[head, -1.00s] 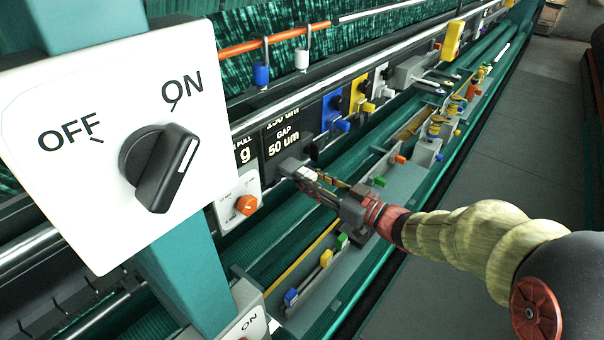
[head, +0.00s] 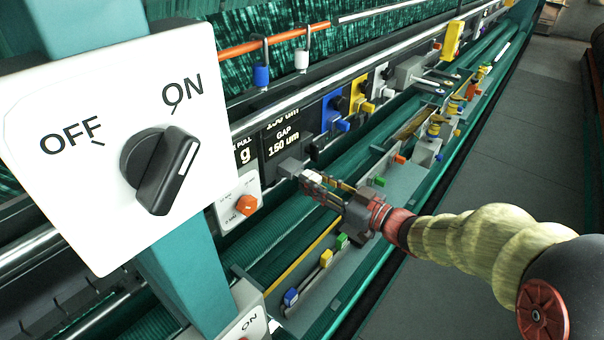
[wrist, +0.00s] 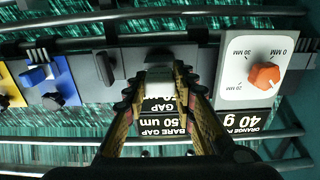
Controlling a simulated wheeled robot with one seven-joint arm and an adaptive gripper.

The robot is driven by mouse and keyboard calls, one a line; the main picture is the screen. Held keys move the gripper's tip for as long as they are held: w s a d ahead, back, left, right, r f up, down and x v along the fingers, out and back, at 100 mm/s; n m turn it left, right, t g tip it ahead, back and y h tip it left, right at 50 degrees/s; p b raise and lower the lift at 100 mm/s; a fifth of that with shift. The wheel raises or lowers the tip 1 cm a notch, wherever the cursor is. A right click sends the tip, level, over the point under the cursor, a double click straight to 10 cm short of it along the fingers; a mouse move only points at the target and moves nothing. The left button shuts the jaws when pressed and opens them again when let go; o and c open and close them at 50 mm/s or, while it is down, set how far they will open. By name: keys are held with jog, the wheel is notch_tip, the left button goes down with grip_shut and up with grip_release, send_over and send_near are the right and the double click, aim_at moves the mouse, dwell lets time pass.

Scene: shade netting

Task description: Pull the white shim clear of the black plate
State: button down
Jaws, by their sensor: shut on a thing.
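My gripper (head: 316,184) is at the front of the machine, its fingers pointing at a dark block (head: 290,167) below the display. In the wrist view my gripper (wrist: 158,82) has its two fingertips either side of a small pale piece, the white shim (wrist: 159,76), and is shut on it. The fingers hide most of the shim in the head view. The black plate (wrist: 130,58) shows as a dark band just beyond the shim in the wrist view. I cannot tell whether the shim still touches the plate.
The black display (head: 282,142) reads GAP 150 um. A white dial panel with an orange knob (head: 246,204) is beside it. A large OFF/ON switch panel (head: 120,60) stands in the left foreground. A tray with coloured blocks (head: 318,272) lies below. The floor at right is clear.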

jog(key=shift+s+d, duration=0.1)
jog(key=shift+p+v, duration=0.55)
jog(key=shift+v, duration=2.35)
jog(key=p+v, duration=0.1)
jog(key=v, duration=0.3)
